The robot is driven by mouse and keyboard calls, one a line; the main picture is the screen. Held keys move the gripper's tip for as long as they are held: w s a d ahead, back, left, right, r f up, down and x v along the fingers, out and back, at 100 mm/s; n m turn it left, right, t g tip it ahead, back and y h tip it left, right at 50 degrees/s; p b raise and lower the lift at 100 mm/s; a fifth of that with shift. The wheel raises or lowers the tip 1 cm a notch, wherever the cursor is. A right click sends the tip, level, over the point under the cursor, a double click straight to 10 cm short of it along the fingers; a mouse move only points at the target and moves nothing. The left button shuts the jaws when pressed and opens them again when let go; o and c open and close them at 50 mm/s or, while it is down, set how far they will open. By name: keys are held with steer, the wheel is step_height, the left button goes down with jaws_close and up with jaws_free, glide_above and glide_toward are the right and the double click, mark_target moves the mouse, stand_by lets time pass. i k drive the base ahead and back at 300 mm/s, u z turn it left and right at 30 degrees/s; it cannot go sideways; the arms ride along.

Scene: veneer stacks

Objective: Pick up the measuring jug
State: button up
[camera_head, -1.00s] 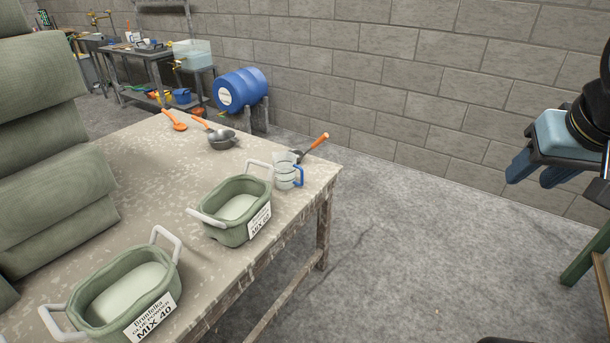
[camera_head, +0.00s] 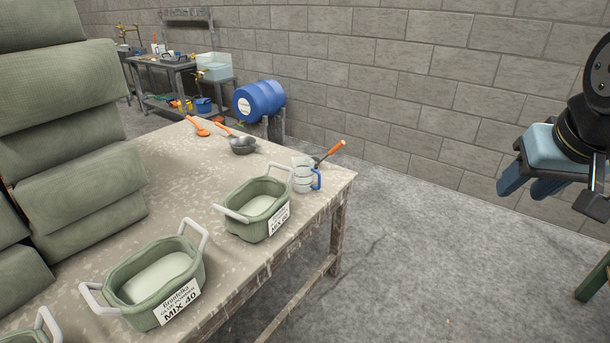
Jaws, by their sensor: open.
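The measuring jug (camera_head: 302,175) is clear with a blue handle on its right side. It stands upright near the far right corner of the worktable (camera_head: 170,150). A green tub labelled MIX (camera_head: 258,222) stands just in front of it, to the left. My gripper (camera_head: 522,188) hangs at the right of the view, over the floor, well apart from the jug and the table. Its blue fingers are open and nothing shows between them.
Another green tub marked MIX 40 (camera_head: 155,282) stands nearer on the table. Padded green stacks (camera_head: 75,130) rise at left.

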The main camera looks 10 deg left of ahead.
mark_target(302, 166)
steer(key=i, duration=0.85)
steer(key=z, duration=0.05)
